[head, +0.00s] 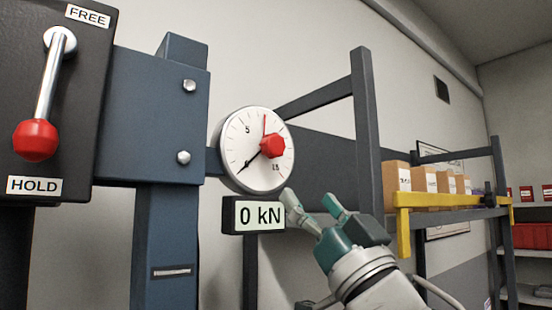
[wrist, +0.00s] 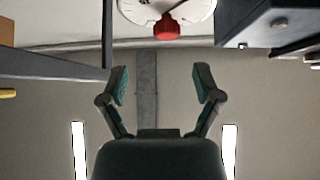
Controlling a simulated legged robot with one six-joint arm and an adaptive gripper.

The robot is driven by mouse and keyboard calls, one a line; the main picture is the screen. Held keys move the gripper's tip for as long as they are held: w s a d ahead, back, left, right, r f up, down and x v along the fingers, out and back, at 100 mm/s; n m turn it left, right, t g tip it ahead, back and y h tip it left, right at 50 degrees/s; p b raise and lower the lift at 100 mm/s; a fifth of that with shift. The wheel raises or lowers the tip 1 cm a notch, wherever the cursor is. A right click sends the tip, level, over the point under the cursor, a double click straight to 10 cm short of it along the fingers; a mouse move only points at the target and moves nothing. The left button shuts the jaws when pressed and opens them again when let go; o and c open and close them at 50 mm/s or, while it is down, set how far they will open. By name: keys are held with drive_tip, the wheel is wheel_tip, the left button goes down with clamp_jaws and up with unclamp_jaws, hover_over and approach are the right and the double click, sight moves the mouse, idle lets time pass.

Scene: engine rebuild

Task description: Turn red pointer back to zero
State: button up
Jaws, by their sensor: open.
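The round white gauge (head: 240,170) is mounted on the blue press frame in the head view. Its red pointer (head: 264,125) points up, a little right of the 5 mark. The red knob (head: 272,146) sits at the gauge's centre. The black needle (head: 252,162) points down and left. My gripper (head: 316,207) is below and right of the gauge, apart from it, with its fingers spread and empty. In the wrist view, the gripper (wrist: 160,85) is open, and the red knob (wrist: 167,28) and the gauge's lower part (wrist: 190,10) show beyond the fingertips at the top.
A red-knobbed lever (head: 36,140) points down at HOLD on the left. A dark frame post (head: 367,140) stands right of the gauge. Boxes (head: 424,180) sit on a shelf behind.

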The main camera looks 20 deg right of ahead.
sight(277, 149)
drive_tip(key=shift+n+y, duration=0.4)
drive_tip(key=shift+y, duration=0.3)
drive_tip(key=x, duration=1.1)
drive_tip(key=shift+s+a+r, duration=0.25)
drive_tip(key=shift+s+r, duration=0.1)
drive_tip(key=shift+s, duration=0.05)
drive_tip(key=shift+d, duration=0.1)
clamp_jaws()
